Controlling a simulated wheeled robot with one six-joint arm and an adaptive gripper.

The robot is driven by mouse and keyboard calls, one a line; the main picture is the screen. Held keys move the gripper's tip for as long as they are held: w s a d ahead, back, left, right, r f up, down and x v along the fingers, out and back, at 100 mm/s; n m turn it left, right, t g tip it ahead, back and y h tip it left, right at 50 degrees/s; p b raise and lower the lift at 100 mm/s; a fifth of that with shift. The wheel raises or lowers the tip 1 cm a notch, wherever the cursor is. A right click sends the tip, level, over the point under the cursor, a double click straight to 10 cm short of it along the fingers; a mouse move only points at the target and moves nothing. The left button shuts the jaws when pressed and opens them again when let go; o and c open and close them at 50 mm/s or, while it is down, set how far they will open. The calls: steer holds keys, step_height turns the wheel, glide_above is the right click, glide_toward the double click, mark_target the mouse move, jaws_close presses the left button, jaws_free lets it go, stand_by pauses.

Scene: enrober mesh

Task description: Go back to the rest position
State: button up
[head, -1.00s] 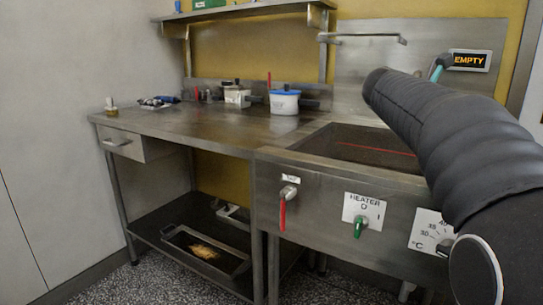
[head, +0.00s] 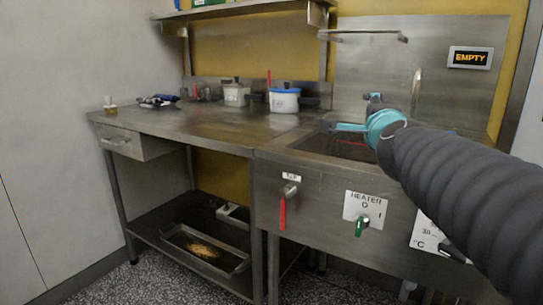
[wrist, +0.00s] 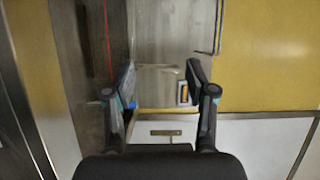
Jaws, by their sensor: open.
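My gripper (wrist: 161,82) is open and empty in the wrist view, its two dark fingers well apart. In the head view, the teal wrist end of my arm (head: 385,128) is over the right part of the sunken steel basin (head: 320,142). The fingers are hard to make out there. My black-sleeved arm reaches in from the right edge and covers part of the basin and the temperature dial plate (head: 427,228).
A steel bench (head: 190,128) left of the basin holds a white tub with a blue lid (head: 284,100) and small containers. An EMPTY display (head: 470,58) hangs on the back panel. A red-handled valve (head: 283,208) and green heater knob (head: 361,226) are on the front.

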steer(key=s+a+f+n+g+y, duration=0.3)
steer(key=s+a+f+n+y, duration=0.15)
steer(key=f+n, duration=0.35)
steer(key=s+f+n+g+h, duration=0.2)
steer(key=s+f+n+g, duration=0.7)
steer(key=s+f, duration=1.2)
step_height(320, 180, down, 3)
steer(key=shift+s+d+r+n, duration=0.2)
steer(key=shift+s+n, duration=0.15)
steer(key=shift+n, duration=0.65)
